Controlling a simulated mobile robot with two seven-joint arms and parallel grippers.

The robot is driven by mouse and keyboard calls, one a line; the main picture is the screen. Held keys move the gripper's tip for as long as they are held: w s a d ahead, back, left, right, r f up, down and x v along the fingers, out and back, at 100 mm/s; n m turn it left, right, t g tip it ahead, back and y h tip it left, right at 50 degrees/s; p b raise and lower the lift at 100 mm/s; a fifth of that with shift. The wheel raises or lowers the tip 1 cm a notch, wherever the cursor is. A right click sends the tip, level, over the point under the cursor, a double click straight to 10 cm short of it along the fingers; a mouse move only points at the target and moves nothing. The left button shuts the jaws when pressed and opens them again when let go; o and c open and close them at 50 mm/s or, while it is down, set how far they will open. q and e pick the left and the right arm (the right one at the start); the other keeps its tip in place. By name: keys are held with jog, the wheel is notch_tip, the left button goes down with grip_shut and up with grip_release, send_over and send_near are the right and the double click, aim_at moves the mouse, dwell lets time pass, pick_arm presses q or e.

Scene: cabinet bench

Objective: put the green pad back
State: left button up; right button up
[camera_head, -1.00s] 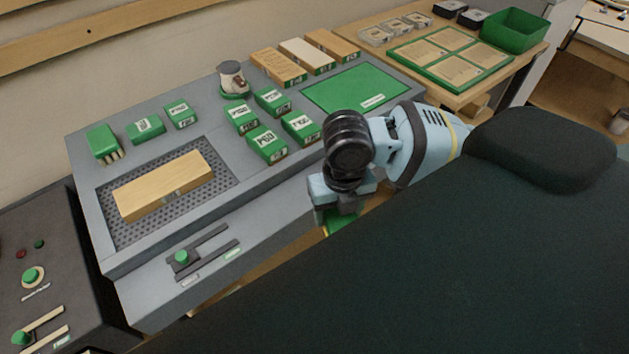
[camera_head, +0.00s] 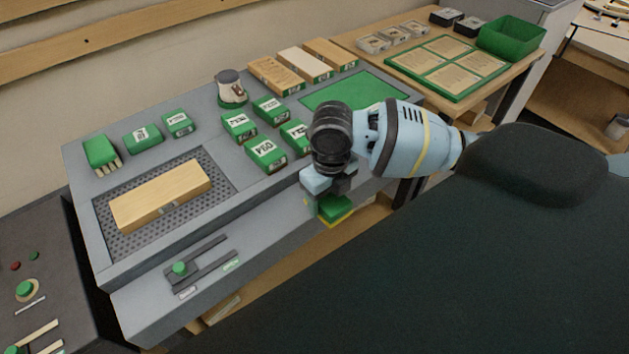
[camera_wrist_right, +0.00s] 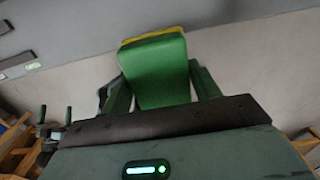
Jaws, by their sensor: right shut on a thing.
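The green pad (camera_head: 337,207) has a yellow layer along one face. My right gripper (camera_head: 326,203) is shut on it, in front of the bench's front edge. In the right wrist view the pad (camera_wrist_right: 160,72) sticks out between the two fingers of the right gripper (camera_wrist_right: 160,88), its yellow edge at the far end. Several labelled green blocks stand on the grey bench, among them a front one (camera_head: 266,154). A flat green mat (camera_head: 355,90) lies behind my right wrist, which partly hides it. My left gripper is not in view.
A wooden block (camera_head: 160,195) lies on the perforated plate (camera_head: 222,180) at left. A grey-capped container (camera_head: 230,86) and wooden blocks (camera_head: 277,75) stand at the back. A green bin (camera_head: 512,38) is on the right table. A slider (camera_head: 180,268) sits on the bench front.

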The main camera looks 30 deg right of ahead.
jog(key=w, duration=0.2)
jog(key=w+d, duration=0.1)
jog(key=w, duration=0.2)
jog(key=w+d, duration=0.1)
jog(key=w, duration=0.2)
jog(key=shift+w+f, duration=0.15)
jog(key=shift+f, duration=0.25)
notch_tip(320, 180, down, 3)
jog(key=shift+f, duration=0.15)
jog(key=shift+f, duration=0.15)
jog(key=shift+f, duration=0.15)
jog(key=o, duration=0.9)
jog(key=shift+o, duration=0.2)
jog(key=shift+r, duration=0.5)
notch_tip(320, 180, up, 12)
jog(key=shift+f, duration=0.25)
